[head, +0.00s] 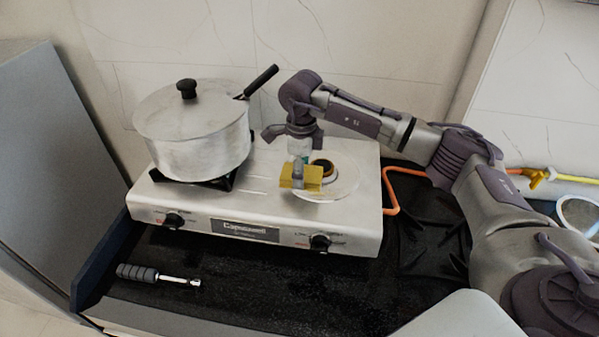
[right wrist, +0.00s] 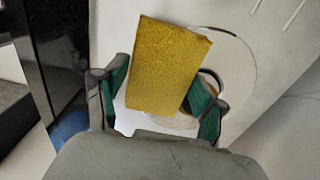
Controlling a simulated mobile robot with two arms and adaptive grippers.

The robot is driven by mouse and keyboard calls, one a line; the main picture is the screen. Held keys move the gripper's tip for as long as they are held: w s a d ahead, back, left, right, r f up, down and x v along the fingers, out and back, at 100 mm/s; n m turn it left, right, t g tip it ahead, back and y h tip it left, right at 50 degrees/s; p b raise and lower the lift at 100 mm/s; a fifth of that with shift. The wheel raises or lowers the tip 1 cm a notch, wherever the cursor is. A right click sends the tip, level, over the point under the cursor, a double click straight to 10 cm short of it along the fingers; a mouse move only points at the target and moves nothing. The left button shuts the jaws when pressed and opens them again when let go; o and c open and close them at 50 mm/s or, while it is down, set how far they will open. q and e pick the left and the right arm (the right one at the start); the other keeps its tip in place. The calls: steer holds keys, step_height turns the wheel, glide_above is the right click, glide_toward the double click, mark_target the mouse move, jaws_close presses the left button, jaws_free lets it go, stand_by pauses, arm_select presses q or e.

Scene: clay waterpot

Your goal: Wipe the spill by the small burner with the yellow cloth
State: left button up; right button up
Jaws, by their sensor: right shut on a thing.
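The yellow cloth (head: 300,178) looks like a small thick block. My right gripper (head: 299,170) is shut on it, above the left part of the small burner (head: 328,174) on the steel stove. In the right wrist view the yellow cloth (right wrist: 165,65) sits between the green-padded fingers of my right gripper (right wrist: 160,98), and part of the small burner (right wrist: 215,85) shows behind it. I cannot make out the spill; the cloth and gripper cover part of the burner area. I cannot tell whether the cloth touches the stove. My left gripper is not in view.
A large lidded pot (head: 195,130) stands on the stove's left burner, its black handle pointing towards my right arm. A screwdriver-like tool (head: 158,275) lies on the black counter (head: 250,290) in front. An orange hose (head: 392,190) runs at the stove's right. A wall is behind.

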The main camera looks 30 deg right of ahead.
step_height(320, 180, up, 2)
steer(key=shift+r+p, duration=0.1)
steer(key=shift+p, duration=0.35)
steer(key=shift+s+r, duration=0.1)
steer(key=shift+r, duration=0.1)
steer(key=shift+r+p, duration=0.75)
steer(key=shift+r, duration=0.6)
